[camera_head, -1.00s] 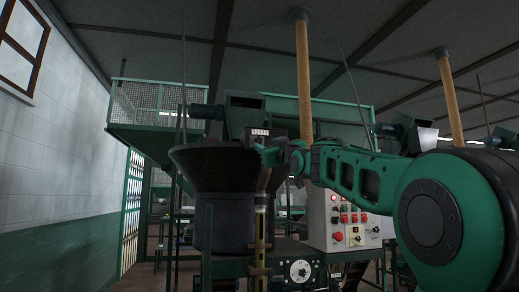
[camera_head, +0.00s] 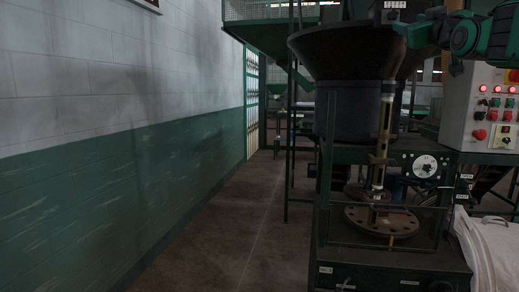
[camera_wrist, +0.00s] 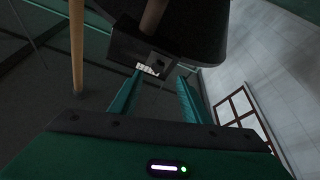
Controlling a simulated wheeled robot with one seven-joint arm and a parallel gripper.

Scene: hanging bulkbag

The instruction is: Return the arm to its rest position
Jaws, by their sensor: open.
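My green arm reaches in from the upper right in the head view. My gripper (camera_head: 404,30) is at its end, in front of the right part of the dark hopper's rim. In the wrist view my gripper (camera_wrist: 160,98) shows two green fingers spread apart with nothing between them. A dark box with a small white display (camera_wrist: 148,68) appears beyond the fingertips. Much of the arm is outside the head view.
The black hopper (camera_head: 345,50) stands above a machine frame with a round flange (camera_head: 382,220). A control panel (camera_head: 485,105) and a white bag (camera_head: 492,250) are at the right. The floor (camera_head: 225,235) left of the machine is clear up to the wall (camera_head: 120,160).

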